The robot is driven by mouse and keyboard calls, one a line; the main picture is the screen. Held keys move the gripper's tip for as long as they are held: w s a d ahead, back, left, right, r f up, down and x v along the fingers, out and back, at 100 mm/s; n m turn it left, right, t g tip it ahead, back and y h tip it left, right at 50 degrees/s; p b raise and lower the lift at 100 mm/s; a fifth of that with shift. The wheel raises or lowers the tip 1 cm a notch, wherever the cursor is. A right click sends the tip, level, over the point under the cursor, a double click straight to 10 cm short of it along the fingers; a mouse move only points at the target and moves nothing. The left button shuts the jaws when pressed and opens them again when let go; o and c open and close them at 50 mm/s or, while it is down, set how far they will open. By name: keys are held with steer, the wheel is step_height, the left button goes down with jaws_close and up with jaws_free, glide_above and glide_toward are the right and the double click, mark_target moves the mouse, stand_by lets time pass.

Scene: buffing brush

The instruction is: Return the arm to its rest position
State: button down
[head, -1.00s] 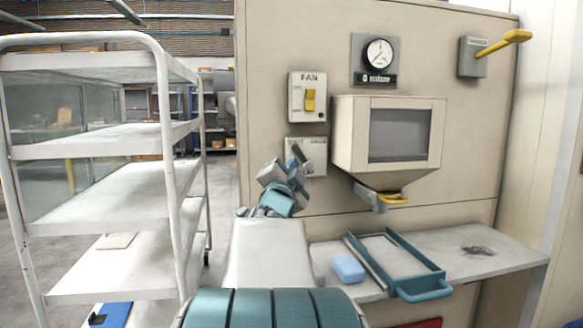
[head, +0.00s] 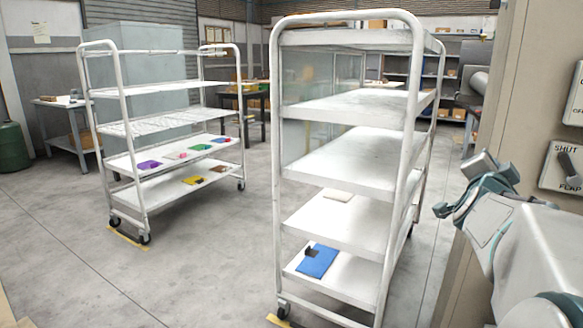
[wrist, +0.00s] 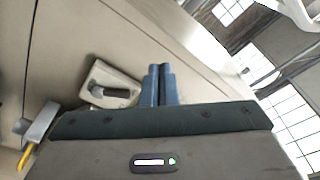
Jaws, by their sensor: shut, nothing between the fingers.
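My gripper (head: 446,211) is at the right of the head view, at the end of my pale grey and teal arm. It is left of the SHUT/FLAP switch plate (head: 566,167) in the picture. In the wrist view the two blue fingers of my gripper (wrist: 159,70) lie side by side, shut and empty. The switch plate (wrist: 111,85) shows just left of the fingertips there, apart from them. My arm is bent and raised, cut off by the right edge of the head view.
A white shelf cart (head: 345,108) stands close in the middle, with a blue pad (head: 318,262) on its bottom shelf. A second cart (head: 165,129) with coloured pads stands farther left. The beige panel (head: 497,110) edges the right. Floor (head: 215,255) between the carts is clear.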

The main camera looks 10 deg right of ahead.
steer(key=w+a+r+n+y+p, duration=0.15)
steer(key=a+n+y+p, duration=0.45)
steer(key=a, duration=0.6)
steer(key=w+a+r+n+y+p, duration=0.1)
steer(key=w+a+n+y+p, duration=0.3)
steer(key=a+p, duration=0.6)
steer(key=s+a+r+n+g+y+p, duration=0.2)
steer(key=s+a+n+g+y+p, duration=0.2)
steer(key=s+a+n+g+p, duration=0.5)
steer(key=s+a+p, duration=0.4)
steer(key=s+a, duration=0.3)
steer(key=shift+s+a+y+p, duration=0.25)
steer(key=shift+y+p, duration=0.05)
steer(key=shift+d, duration=0.1)
